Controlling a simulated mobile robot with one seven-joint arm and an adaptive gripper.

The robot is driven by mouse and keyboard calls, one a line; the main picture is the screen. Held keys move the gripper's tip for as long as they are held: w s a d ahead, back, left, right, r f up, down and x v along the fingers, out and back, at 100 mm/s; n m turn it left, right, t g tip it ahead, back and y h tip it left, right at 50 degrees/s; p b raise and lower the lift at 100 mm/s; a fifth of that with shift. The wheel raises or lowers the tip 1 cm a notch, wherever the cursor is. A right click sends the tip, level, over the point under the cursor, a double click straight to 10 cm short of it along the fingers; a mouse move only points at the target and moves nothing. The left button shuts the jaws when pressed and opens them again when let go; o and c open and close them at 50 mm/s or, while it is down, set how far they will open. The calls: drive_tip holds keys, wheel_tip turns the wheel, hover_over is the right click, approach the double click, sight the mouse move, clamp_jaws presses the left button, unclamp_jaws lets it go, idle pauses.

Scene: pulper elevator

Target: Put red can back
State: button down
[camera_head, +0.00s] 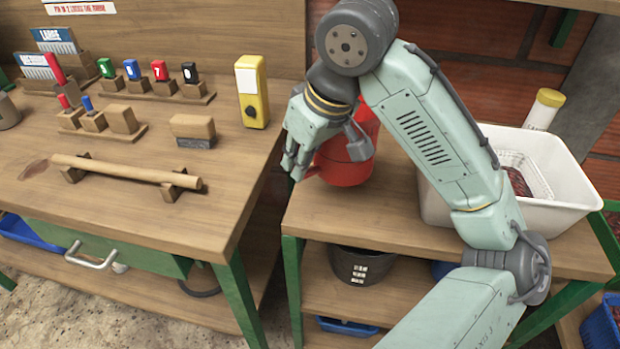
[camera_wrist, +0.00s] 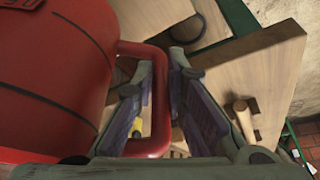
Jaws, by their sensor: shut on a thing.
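The red can (camera_head: 340,165) is at the left end of the right-hand wooden bench, partly hidden behind my arm and gripper. I cannot tell whether its base touches the bench top. In the wrist view the can (camera_wrist: 50,75) fills the left side, and its red handle (camera_wrist: 160,110) passes between my fingers. My gripper (camera_wrist: 168,62) is shut on this handle. In the head view my gripper (camera_head: 298,160) is beside the can's left side, pointing down.
A white bin (camera_head: 450,205) stands on the right of the bench (camera_head: 335,225). The left workbench (camera_head: 120,220) holds a yellow device (camera_head: 252,92), stamps, wooden blocks and a rod on supports (camera_head: 125,170). A gap separates the benches. A black bucket (camera_head: 360,266) sits on the lower shelf.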

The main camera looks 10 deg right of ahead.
drive_tip(key=shift+f, duration=2.7)
drive_tip(key=c, duration=1.6)
unclamp_jaws()
drive_tip(key=shift+c, duration=0.2)
drive_tip(key=v, duration=1.2)
